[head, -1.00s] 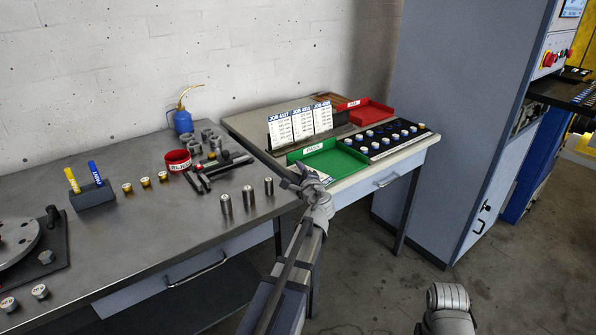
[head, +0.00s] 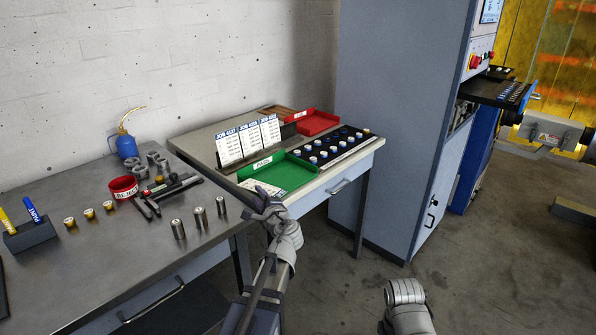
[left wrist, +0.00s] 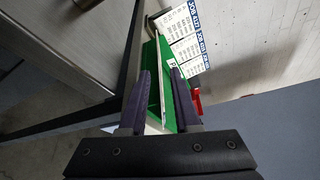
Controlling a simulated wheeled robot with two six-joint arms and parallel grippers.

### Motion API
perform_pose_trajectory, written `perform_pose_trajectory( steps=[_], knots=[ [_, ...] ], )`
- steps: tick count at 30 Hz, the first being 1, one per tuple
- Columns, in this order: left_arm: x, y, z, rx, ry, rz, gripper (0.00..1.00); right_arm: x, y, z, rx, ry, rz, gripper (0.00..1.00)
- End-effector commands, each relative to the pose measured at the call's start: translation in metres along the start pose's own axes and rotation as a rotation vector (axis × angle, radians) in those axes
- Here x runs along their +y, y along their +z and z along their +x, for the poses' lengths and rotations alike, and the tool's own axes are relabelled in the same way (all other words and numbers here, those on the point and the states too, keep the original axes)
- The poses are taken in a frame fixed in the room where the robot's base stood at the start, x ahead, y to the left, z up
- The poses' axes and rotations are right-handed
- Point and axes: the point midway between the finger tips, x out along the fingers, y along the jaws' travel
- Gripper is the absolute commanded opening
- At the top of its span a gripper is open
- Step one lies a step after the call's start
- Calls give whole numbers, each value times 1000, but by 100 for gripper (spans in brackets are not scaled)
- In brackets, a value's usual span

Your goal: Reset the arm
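My left gripper (head: 262,200) is in front of the bench, just short of the green tray (head: 285,178) in the head view. In the left wrist view its two dark fingers (left wrist: 161,85) stand apart, with the green tray (left wrist: 167,62) seen beyond the gap. I see nothing held between them. A rounded grey part of my right arm (head: 408,300) shows at the bottom; the right gripper is out of view.
Job cards (head: 250,142), a red tray (head: 318,123) and a black rack (head: 345,150) with small pieces stand on the side table. Metal cylinders (head: 200,217) and a red reject cup (head: 123,187) are on the workbench. A tall grey cabinet (head: 395,120) stands right; floor in front is clear.

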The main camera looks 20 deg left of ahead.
Motion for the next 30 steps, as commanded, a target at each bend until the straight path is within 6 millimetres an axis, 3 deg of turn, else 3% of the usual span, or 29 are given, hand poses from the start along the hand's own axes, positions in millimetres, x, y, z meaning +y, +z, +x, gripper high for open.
perform_pose_trajectory(
  steps=[5, 8, 11, 14, 18, 24, 27, 30],
  knots=[
    [-3, 0, -5, 1, 17, -24, 31, 1, 0, -7, 0, 0, 0, 31],
    [-8, -4, -21, 5, 81, -107, 31, 2, 2, -26, 0, 0, 0, 31],
    [-10, -14, -53, 7, 215, -249, 31, 6, 3, -57, 0, 0, 0, 31],
    [-5, -29, -101, 2, 409, -403, 31, 9, 5, -92, 0, 0, 0, 31],
    [5, -52, -186, -20, 722, -559, 31, 13, 8, -137, 0, 0, 1, 31],
    [13, -68, -310, -80, 1122, -619, 31, 18, 11, -185, 0, 0, 1, 31],
    [13, -69, -354, -107, 1253, -607, 31, 19, 12, -198, 0, 0, 1, 31],
    [12, -68, -383, -127, 1336, -591, 31, 20, 12, -205, 0, 0, 1, 31]
  ],
)
